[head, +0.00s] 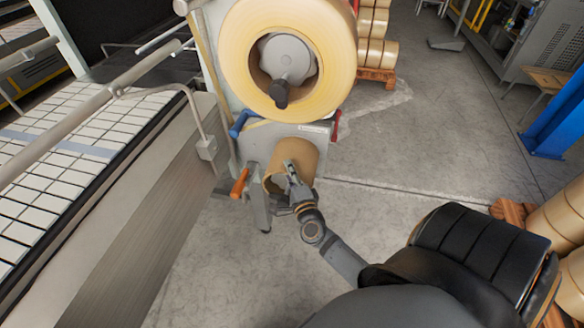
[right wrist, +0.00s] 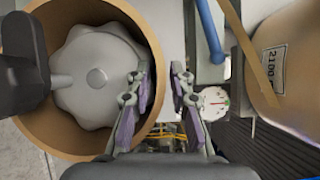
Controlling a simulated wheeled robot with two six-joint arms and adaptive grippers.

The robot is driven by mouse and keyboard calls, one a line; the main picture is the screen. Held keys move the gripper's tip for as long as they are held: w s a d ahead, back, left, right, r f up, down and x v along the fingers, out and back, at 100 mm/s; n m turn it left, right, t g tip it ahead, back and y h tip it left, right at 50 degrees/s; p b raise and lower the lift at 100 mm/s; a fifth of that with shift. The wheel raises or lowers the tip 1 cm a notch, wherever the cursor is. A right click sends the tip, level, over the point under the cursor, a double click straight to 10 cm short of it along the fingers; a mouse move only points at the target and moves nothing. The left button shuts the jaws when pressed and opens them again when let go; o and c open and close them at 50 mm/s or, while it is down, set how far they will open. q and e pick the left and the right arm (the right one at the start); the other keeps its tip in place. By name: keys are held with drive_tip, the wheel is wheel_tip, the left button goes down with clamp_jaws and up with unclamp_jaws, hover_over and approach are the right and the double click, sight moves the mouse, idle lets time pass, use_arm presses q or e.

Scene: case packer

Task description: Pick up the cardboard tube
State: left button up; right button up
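The cardboard tube (head: 308,153) is a short, plain brown cylinder low on the front of the machine, below a large tan roll. In the right wrist view the tube (right wrist: 28,125) fills the left side, with its open end towards me and a grey hub inside. My right gripper (head: 290,173) is at the tube's end. In the right wrist view the gripper (right wrist: 163,92) has one finger over the tube's opening and the other just outside its wall. The fingers are apart, with the wall between them; contact cannot be told. My left gripper is out of view.
The large tan roll (head: 240,50) hangs above the tube on a grey hub. A blue lever (head: 239,124) and an orange lever (head: 239,183) stick out close by. A tiled conveyor (head: 60,160) runs along the left.

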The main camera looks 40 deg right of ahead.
drive_tip(key=shift+w+d+f, duration=0.1)
drive_tip(key=shift+w, duration=0.3)
drive_tip(key=shift+s, duration=0.15)
drive_tip(key=shift+c, duration=0.7)
clamp_jaws()
